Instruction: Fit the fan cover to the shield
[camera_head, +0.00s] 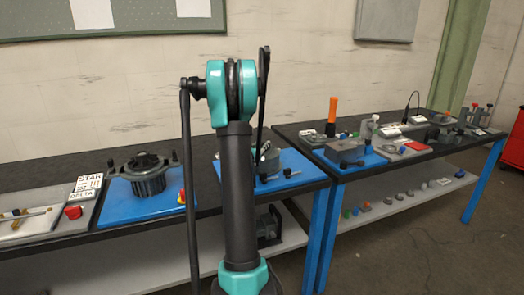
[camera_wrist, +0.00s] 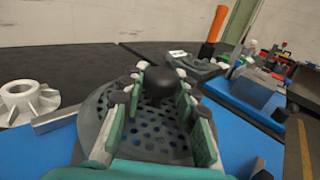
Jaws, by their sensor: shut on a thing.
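The fan cover (camera_wrist: 158,130) is a grey round piece with rows of holes, in the middle of the wrist view above a blue mat. My gripper (camera_wrist: 160,86) has its fingers on both sides of a dark round knob at the cover's centre and is shut on it. Whether the cover rests on something or hangs just above the mat cannot be told. In the head view my arm hides the gripper and most of that station. I cannot make out the shield for sure; it may be under or behind the cover.
A pale finned wheel (camera_wrist: 28,102) stands left of the cover, with a grey bar beside it. In the head view a dark ribbed motor housing (camera_head: 148,178) sits on the left blue mat. An orange-handled tool (camera_head: 332,112) stands upright on the right table among several small parts.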

